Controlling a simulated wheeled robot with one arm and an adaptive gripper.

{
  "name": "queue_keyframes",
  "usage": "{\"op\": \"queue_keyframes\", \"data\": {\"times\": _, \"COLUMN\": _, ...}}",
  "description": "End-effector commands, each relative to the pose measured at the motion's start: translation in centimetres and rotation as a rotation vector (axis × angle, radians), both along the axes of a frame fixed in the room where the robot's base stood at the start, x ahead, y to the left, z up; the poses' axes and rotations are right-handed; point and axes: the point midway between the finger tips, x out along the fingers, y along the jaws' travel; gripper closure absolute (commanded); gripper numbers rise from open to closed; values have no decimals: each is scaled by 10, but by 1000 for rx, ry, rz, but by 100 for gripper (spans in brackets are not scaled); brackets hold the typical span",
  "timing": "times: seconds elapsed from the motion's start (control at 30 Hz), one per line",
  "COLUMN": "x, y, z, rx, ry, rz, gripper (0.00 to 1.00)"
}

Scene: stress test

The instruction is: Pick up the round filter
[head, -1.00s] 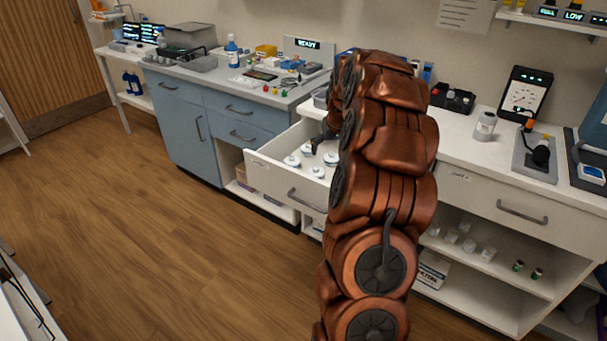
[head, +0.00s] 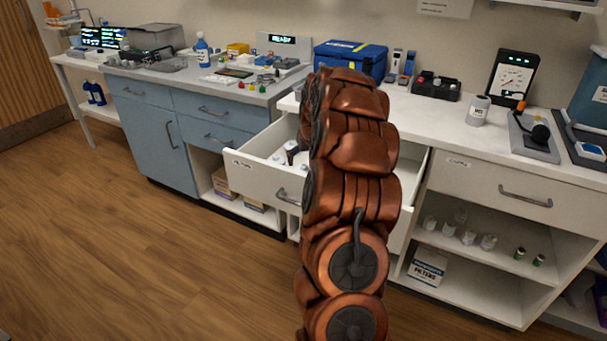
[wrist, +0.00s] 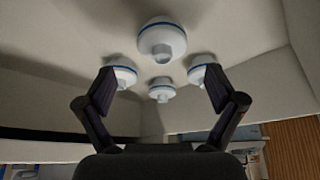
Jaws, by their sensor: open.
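Several round white filters with blue rims sit in the open white drawer (head: 262,185). In the wrist view, the largest-looking filter (wrist: 162,41) is beyond the fingertips near the picture's top middle. A smaller-looking one (wrist: 162,90) shows between the fingers, and one each shows beside the left finger (wrist: 124,73) and right finger (wrist: 199,72), partly covered. My gripper (wrist: 160,88) is open, with no filter held. In the head view it reaches down into the drawer, mostly hidden by my arm; some filters (head: 279,158) show beside it.
The drawer's front and side walls surround the gripper. A blue case (head: 350,62) stands on the white counter (head: 430,110) behind my arm. A white jar (head: 478,110) and a device with a black knob (head: 535,135) stand farther right. The floor at left is clear.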

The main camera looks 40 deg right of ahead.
Motion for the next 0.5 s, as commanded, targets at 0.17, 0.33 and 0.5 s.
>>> {"op": "queue_keyframes", "data": {"times": 0.17, "x": 3, "y": 0, "z": -11, "rx": 2, "ry": 3, "rz": 1, "gripper": 7}}
{"op": "queue_keyframes", "data": {"times": 0.33, "x": 9, "y": -3, "z": -31, "rx": 2, "ry": 4, "rz": 0, "gripper": 7}}
{"op": "queue_keyframes", "data": {"times": 0.5, "x": 15, "y": -7, "z": -49, "rx": 1, "ry": 2, "rz": -2, "gripper": 7}}
